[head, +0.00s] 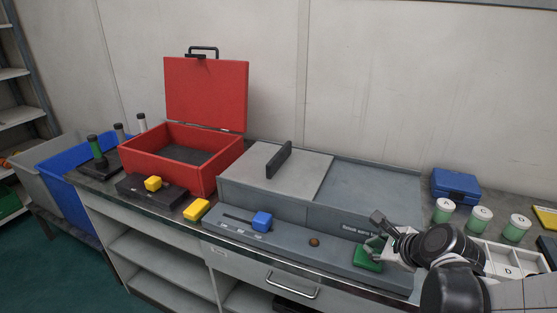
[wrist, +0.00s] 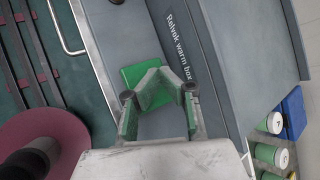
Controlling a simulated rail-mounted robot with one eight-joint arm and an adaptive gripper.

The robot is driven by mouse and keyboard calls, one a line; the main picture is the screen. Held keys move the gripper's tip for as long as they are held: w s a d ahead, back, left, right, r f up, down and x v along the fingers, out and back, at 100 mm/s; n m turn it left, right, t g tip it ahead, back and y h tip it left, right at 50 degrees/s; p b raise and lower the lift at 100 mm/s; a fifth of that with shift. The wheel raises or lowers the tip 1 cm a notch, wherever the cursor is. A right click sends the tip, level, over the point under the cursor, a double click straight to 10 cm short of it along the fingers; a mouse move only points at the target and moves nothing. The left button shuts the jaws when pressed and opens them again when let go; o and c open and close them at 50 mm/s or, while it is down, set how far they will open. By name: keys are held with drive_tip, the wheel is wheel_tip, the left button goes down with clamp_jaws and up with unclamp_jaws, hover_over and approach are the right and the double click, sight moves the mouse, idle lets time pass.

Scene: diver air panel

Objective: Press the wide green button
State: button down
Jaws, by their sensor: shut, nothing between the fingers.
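The wide green button (head: 367,262) is a flat green block on the front ledge of the grey warm box, near its right end. It also shows in the wrist view (wrist: 132,74), partly hidden behind my fingers. My gripper (head: 374,246) is shut and empty, with its fingertips right at the button's upper side in the head view. In the wrist view my fingertips (wrist: 160,84) overlap the button's right part. I cannot tell whether they touch it.
The same ledge carries a blue slider knob (head: 261,221) and a small brown round knob (head: 314,242). The grey box (head: 376,190) rises behind the ledge. Green-and-white jars (head: 480,220) and a blue case (head: 455,187) stand right. An open red box (head: 208,150) stands left.

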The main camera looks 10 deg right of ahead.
drive_tip(key=shift+f, duration=0.1)
drive_tip(key=shift+f+b, duration=0.35)
drive_tip(key=shift+b, duration=0.15)
drive_tip(key=shift+f+b, duration=0.6)
idle(1.0)
drive_tip(key=shift+r, duration=0.1)
drive_tip(key=shift+r+p, duration=0.95)
drive_tip(key=shift+r, duration=0.1)
wheel_tip(320, 180, up, 5)
drive_tip(key=p, duration=0.4)
idle(0.8)
